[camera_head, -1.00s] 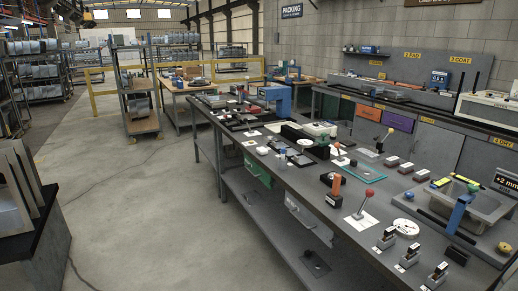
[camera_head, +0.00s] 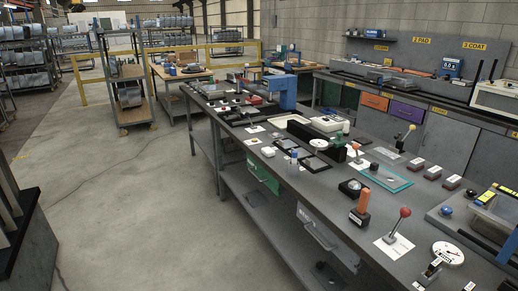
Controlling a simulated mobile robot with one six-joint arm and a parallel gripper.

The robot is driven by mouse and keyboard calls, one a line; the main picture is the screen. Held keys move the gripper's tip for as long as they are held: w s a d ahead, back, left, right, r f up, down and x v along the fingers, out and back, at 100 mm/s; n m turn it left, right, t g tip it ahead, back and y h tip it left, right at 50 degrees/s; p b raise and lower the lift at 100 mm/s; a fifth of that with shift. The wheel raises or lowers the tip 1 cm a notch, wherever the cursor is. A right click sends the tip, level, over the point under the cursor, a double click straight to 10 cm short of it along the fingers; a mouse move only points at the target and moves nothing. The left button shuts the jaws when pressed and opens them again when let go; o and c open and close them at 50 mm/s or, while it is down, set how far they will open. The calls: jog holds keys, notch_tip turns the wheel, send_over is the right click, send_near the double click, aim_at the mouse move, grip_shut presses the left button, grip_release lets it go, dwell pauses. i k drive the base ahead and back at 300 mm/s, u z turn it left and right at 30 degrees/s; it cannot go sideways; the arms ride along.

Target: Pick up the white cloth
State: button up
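I cannot pick out a white cloth for certain in the head view. A small white item (camera_head: 268,152) lies near the left edge of the long grey workbench (camera_head: 335,217), too small to identify. Flat white sheets also lie on this bench, one of them under a red-knobbed lever (camera_head: 399,225). My gripper is not in view.
The bench is crowded with a blue machine (camera_head: 284,93), a teal-edged plate (camera_head: 388,178), an orange-handled tool (camera_head: 361,208) and a round white dial (camera_head: 448,252). Open concrete floor (camera_head: 130,215) lies to its left. A shelf cart (camera_head: 127,90) stands farther back.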

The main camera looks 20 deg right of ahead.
aim_at(268, 152)
jog(key=u, duration=0.5)
jog(key=i, duration=1.25)
jog(key=u, duration=0.4)
